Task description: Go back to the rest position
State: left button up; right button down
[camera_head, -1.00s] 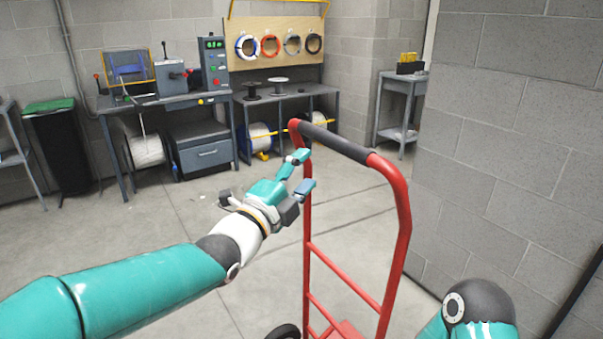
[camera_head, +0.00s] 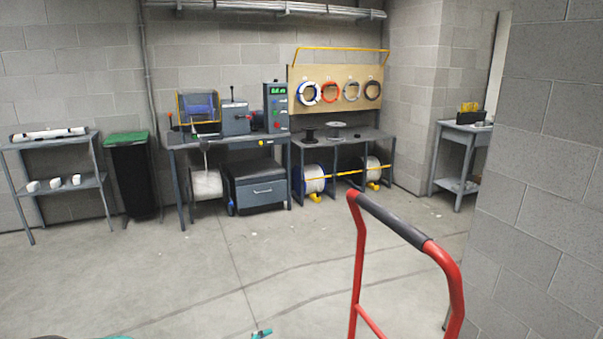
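Only a teal fingertip of my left gripper (camera_head: 261,333) shows at the bottom edge, left of the red hand truck and apart from its frame in the picture. A sliver of my teal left arm shows at the bottom left. The rest of that gripper is cut off, so its opening is hidden. My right gripper is out of view. The red hand truck (camera_head: 358,262), with a dark grip on its top bar, stands upright at the lower right; its lower part is cut off.
A grey block wall (camera_head: 545,190) stands close on the right. Along the back are a workbench (camera_head: 180,143) with machines, a spool bench (camera_head: 345,146), a black bin (camera_head: 135,182) with a green lid and a shelf (camera_head: 75,186). The concrete floor between is clear.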

pick_arm(q)
jog(key=s+a+f+n+g+y+p, duration=0.1)
jog(key=s+a+f+n+g+p, duration=0.25)
jog(key=s+f, duration=0.6)
jog(key=s+f+n+g, duration=0.3)
jog(key=s+n, duration=0.4)
jog(key=s, duration=0.4)
jog(key=s+a+f+n+g, duration=0.1)
jog(key=s+f+n+g, duration=0.2)
jog(key=s+n, duration=0.5)
jog(key=shift+s+f+g+y+b, duration=0.35)
jog(key=shift+s+f+y, duration=0.05)
jog(key=shift+s, duration=1.65)
